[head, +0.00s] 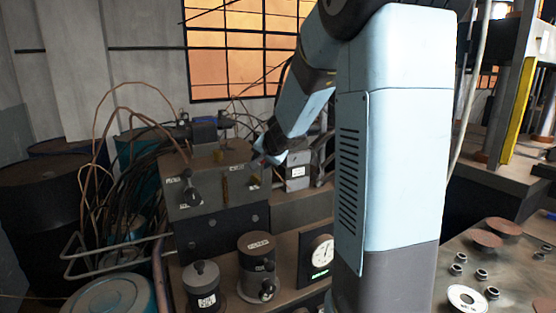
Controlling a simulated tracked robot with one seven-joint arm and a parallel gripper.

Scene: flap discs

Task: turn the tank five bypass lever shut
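Several lever-like fittings stand in front of me, and their labels are too small to read, so I cannot tell which is the tank five bypass lever. A black-knobbed lever (190,190) sits on the left front of a grey-brown box (210,205). A yellowish upright handle (226,188) is on the same box's front. A dark cylinder (257,258) below has a black-knobbed handle (267,289) on its front. My gripper (268,152) is above and behind the box's right end, small and dark. I cannot see its fingers clearly or any contact.
A short labelled cylinder (203,286) with a knob on top stands at the lower left. A dial gauge (320,256) is right of the cylinders. Cables and hoses (100,200) hang at left. A bench (495,265) with discs and rings is at right.

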